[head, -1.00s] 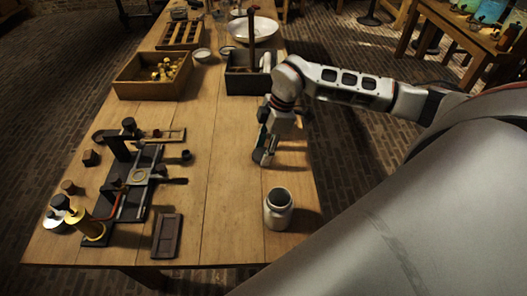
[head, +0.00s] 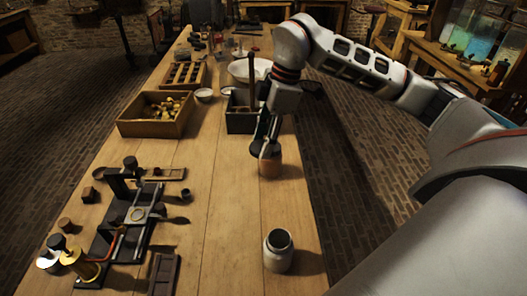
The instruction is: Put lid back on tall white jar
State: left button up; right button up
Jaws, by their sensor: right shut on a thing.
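The tall white jar (head: 278,252) stands upright near the front right of the table, with its dark mouth open and no lid on it. My right gripper (head: 266,151) points down behind the jar, farther up the table. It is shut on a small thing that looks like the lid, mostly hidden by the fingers. My left gripper is not in view.
A black press-like stand (head: 132,215) and brass pieces fill the left front of the table (head: 215,225). A wooden box of brass parts (head: 157,114) and a dark box (head: 240,120) stand farther back. The middle is clear.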

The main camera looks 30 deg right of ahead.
jog(key=shift+r, duration=0.3)
jog(key=s+a+f+m, duration=0.3)
jog(key=a, duration=0.4)
jog(key=shift+s+a+t, duration=0.25)
jog(key=shift+s+t, duration=0.15)
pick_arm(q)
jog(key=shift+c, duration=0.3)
